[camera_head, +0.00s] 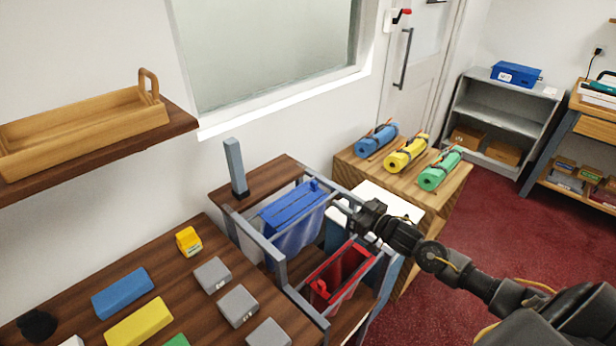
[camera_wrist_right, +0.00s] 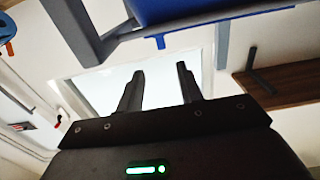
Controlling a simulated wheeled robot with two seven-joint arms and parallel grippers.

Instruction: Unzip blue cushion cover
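The blue cushion cover (camera_head: 293,207) hangs in the grey rack frame (camera_head: 277,262), with a flat blue top edge. A small blue tab (camera_head: 314,185) stands at the right end of that edge. In the right wrist view, part of the blue cover (camera_wrist_right: 205,10) shows at the top, with a small blue tab (camera_wrist_right: 160,42) sticking out from its edge. My left gripper is out of view.
A red cover (camera_head: 340,278) hangs in the nearer rack bay. A wooden stand (camera_head: 446,202) behind my right gripper holds blue, yellow and green rolls. Colored and grey blocks lie on the dark counter (camera_head: 205,315) at left. A grey post (camera_head: 236,168) stands behind the rack.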

